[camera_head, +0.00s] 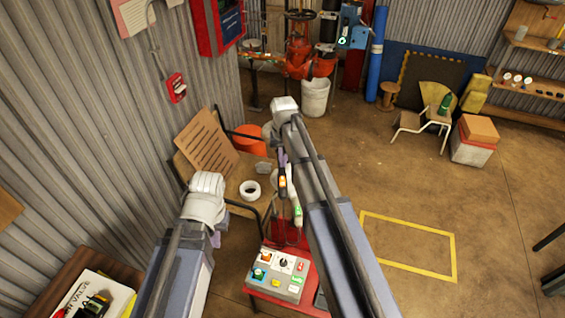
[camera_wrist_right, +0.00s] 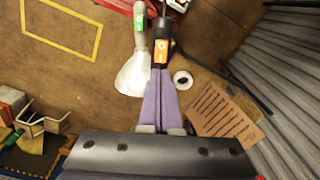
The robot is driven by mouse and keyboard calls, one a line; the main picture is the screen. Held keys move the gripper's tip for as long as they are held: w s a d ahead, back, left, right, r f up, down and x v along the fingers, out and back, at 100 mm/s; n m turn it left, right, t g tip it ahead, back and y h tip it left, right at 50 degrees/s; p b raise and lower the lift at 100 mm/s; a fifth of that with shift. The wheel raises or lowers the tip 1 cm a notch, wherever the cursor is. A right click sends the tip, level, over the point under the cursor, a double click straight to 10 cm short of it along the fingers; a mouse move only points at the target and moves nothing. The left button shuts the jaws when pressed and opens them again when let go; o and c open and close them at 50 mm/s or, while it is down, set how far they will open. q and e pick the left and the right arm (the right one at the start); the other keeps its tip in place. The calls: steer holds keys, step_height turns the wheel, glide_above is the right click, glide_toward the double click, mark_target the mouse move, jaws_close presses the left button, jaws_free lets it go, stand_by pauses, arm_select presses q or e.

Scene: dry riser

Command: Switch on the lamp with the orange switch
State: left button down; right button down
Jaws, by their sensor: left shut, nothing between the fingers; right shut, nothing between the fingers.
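The orange switch (camera_head: 282,181) is an orange patch on a dark upright handle beside my right forearm. It also shows in the right wrist view (camera_wrist_right: 161,50), just beyond the fingertips. My right gripper (camera_wrist_right: 160,72) is shut and empty, its purple fingers pointing at the handle's near end; I cannot tell whether they touch. A pale handle with a green patch (camera_wrist_right: 140,26) stands beside it, with a white cone (camera_wrist_right: 132,75) at its end. I cannot tell which part is the lamp or whether it is lit. My left gripper (camera_head: 215,240) is shut, mostly hidden behind its arm.
A grey control box (camera_head: 277,275) with coloured buttons sits on a red stand below the handles. A table with a white tape roll (camera_head: 250,190) and a brown board (camera_head: 206,143) stands by the corrugated wall. Open floor lies right, around a yellow outline (camera_head: 408,245).

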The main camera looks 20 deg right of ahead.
step_height(320, 180, up, 7)
steer(key=p, duration=0.6)
glide_above(282, 179)
steer(key=shift+s+d+f+b, duration=0.1)
steer(key=shift+d+f+b, duration=0.05)
steer(key=shift+b, duration=0.15)
steer(key=s+m, duration=0.1)
steer(key=m, duration=0.5)
steer(key=s+m+t, duration=0.1)
steer(key=m, duration=0.5)
steer(key=a+m, duration=0.1)
steer(key=m, duration=0.5)
steer(key=shift+s+t, duration=0.4)
steer(key=shift+f+b, duration=0.1)
steer(key=shift+b, duration=0.2)
steer(key=w+f+b, duration=0.1)
steer(key=f+b, duration=0.8)
steer(key=w+f+b, duration=0.1)
steer(key=f+b, duration=0.3)
steer(key=shift+w+d+f+b, duration=0.3)
